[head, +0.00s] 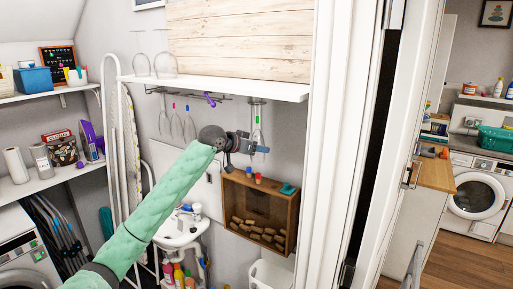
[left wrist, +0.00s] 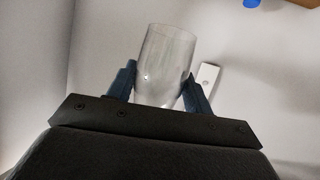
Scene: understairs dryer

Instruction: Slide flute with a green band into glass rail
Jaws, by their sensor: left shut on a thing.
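My left gripper (head: 258,147) is raised below the white wall shelf and is shut on a clear glass flute (head: 257,136). The flute has a small green band (head: 257,119) on its stem and its stem points up toward the underside of the shelf. In the left wrist view the clear bowl (left wrist: 163,65) sits between the two blue fingers (left wrist: 160,88). A dark glass rail (head: 190,94) hangs under the shelf. Whether the flute's foot touches any rail is too small to tell. My right gripper is not in view.
Several glasses (head: 177,127) with coloured bands hang from the rail to the left of my gripper. A purple item (head: 210,98) is at the rail. Two upturned glasses (head: 165,62) stand on the shelf (head: 230,86). A wooden box (head: 262,205) with corks is below. A white door frame (head: 340,140) stands to the right.

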